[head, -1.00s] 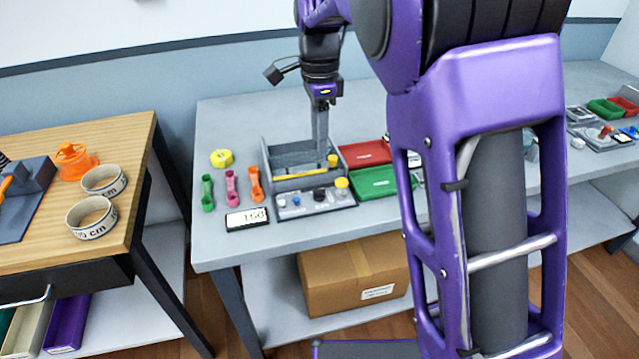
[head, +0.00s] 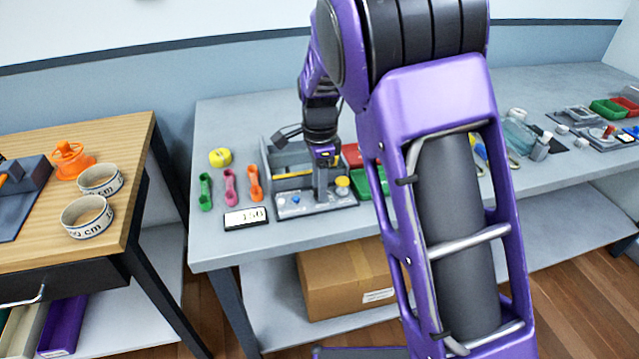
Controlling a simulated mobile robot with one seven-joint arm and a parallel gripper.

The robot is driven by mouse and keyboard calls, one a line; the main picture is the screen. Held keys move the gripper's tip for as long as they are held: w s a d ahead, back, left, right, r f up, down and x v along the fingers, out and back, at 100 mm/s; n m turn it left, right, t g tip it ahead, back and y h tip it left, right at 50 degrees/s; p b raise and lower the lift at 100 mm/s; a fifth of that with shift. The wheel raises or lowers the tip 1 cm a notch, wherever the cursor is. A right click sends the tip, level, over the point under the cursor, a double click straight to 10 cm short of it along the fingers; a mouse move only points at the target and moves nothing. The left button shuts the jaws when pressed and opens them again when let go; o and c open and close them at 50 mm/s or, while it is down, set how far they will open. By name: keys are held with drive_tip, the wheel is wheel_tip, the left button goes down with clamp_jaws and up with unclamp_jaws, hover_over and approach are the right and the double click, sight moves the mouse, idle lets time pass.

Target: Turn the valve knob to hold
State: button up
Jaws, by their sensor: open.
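A grey device (head: 313,208) with a low front panel stands on the grey workbench. The panel carries a small blue part (head: 295,201) on the left and a yellow knob (head: 342,183) on the right. My gripper (head: 320,197) points down over the middle of the panel, open, with its fingers between the blue part and the yellow knob. The fingers hide the middle of the panel, where a dark knob sits. I cannot tell whether they touch it, and no "hold" mark can be read.
A small display (head: 246,218) stands left of the device. Green, pink and orange parts (head: 229,187) and a yellow tape measure (head: 220,157) lie farther left. Red and green trays (head: 374,182) are close on the right, partly behind my arm.

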clamp_jaws()
drive_tip(key=shift+r+n, duration=0.1)
drive_tip(key=shift+n, duration=0.3)
drive_tip(key=n+p, duration=0.1)
drive_tip(key=n, duration=0.2)
drive_tip(key=shift+n+p, duration=0.4)
drive_tip(key=n+p, duration=0.1)
drive_tip(key=n, duration=0.3)
drive_tip(key=shift+n, duration=0.3)
drive_tip(key=n, duration=0.4)
drive_tip(key=shift+p, duration=0.35)
drive_tip(key=shift+n+p, duration=0.35)
drive_tip(key=shift+n, duration=2.05)
